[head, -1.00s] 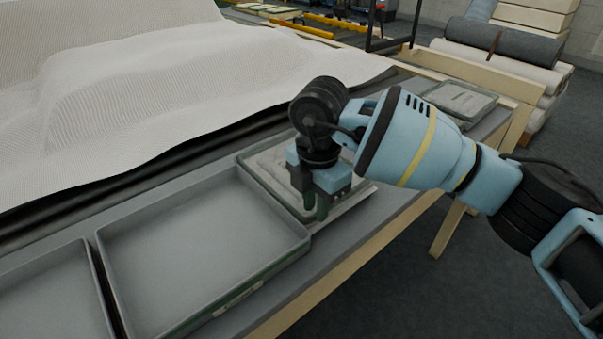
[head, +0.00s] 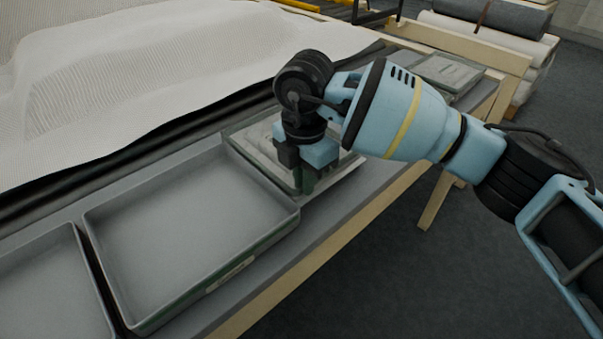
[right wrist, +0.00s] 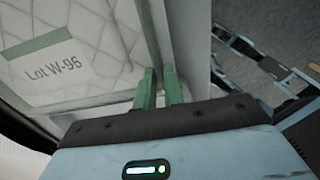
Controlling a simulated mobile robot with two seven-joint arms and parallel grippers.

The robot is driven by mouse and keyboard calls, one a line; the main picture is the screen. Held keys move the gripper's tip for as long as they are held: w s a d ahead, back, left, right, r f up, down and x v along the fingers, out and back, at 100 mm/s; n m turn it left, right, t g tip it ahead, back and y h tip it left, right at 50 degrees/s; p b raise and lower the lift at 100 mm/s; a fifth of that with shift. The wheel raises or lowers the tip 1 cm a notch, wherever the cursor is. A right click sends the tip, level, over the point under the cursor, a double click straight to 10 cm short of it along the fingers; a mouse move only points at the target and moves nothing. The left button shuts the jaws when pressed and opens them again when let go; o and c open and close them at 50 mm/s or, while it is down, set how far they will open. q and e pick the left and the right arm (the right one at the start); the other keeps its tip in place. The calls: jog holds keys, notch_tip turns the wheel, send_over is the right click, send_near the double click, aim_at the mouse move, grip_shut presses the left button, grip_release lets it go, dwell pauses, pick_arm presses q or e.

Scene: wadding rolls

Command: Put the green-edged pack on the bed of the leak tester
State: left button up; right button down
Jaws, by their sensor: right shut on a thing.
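The pack is pale and quilted, in clear film, and lies in a shallow grey tray under my right gripper (head: 303,182). Part of the pack (head: 256,143) shows left of the gripper in the head view. In the right wrist view the pack (right wrist: 105,45) carries a green strip and a label reading "Lot W-96". My left gripper is not in view. I cannot make out a leak tester.
Large empty grey trays (head: 190,220) stand left along the table (head: 340,222). Another shallow tray (head: 445,70) lies at the far right. White wadding (head: 150,70) covers the back. Rolls (head: 490,35) are stacked beyond. The floor right of the table is clear.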

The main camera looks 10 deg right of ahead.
jog(key=shift+r, duration=0.5)
notch_tip(320, 180, up, 2)
jog(key=shift+s+d, duration=0.1)
jog(key=shift+d, duration=0.05)
jog(key=s+d+r, duration=0.1)
jog(key=s+d, duration=0.8)
jog(key=d, duration=0.3)
jog(key=shift+s+d+r+b, duration=0.15)
jog(key=shift+s+d+b, duration=0.1)
jog(key=shift+b, duration=0.05)
